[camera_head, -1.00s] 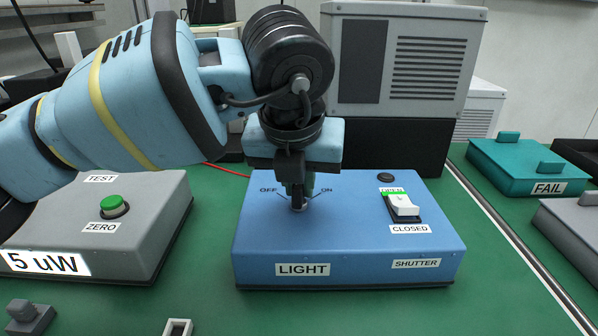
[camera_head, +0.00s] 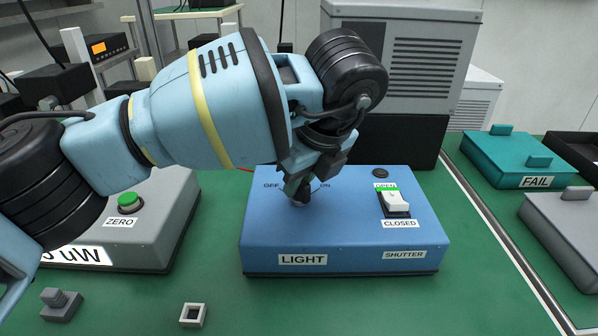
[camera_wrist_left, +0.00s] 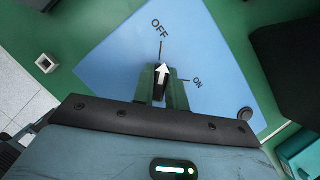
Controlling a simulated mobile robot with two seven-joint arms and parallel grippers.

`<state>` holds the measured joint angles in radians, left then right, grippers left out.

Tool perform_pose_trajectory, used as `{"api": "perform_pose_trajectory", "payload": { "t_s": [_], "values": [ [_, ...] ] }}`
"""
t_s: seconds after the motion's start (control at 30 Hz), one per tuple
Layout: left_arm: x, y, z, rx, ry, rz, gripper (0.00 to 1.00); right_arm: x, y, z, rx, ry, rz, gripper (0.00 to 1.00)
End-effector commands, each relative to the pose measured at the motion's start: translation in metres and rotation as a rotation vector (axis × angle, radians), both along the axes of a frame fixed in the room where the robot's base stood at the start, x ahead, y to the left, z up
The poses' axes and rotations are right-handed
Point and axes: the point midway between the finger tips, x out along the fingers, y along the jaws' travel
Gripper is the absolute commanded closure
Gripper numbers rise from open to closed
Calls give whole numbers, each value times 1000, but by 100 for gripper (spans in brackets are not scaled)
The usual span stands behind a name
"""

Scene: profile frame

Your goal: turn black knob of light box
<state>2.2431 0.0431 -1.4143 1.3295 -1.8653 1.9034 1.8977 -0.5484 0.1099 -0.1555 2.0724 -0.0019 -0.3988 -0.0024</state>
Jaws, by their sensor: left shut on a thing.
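The blue light box (camera_head: 345,235) stands on the green table, with a LIGHT label at its front and OFF and ON marks on top. Its black knob (camera_wrist_left: 160,90) shows in the left wrist view between my fingers. A white arrow on it points toward the OFF mark; the ON mark is off to the right. My left gripper (camera_head: 298,195) reaches down at a tilt and is shut on the knob, hiding most of it in the head view. The gripper also shows in the left wrist view (camera_wrist_left: 164,88). My right gripper is not in view.
A white shutter switch (camera_head: 396,200) sits on the same box, right of my gripper. A grey box with a green button (camera_head: 130,202) stands to the left. A teal box marked FAIL (camera_head: 520,165) is at the right. The table in front of the light box is mostly clear.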

Motion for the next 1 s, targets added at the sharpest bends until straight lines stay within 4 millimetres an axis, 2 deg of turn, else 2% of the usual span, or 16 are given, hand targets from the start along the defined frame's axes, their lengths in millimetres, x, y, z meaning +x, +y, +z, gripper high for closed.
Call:
{"api": "perform_pose_trajectory", "payload": {
  "t_s": [0.3,0.77,0.8,0.97,1.0],
  "values": [
    [1,0,3,-1,-4,97,100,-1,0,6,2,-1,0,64],
    [1,0,2,-2,-4,112,100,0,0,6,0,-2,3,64],
    [1,0,2,-2,-4,112,85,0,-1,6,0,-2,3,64],
    [0,0,2,-2,-3,110,65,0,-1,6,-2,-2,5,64],
    [0,0,1,-1,-2,110,65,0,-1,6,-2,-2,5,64]
  ]
}}
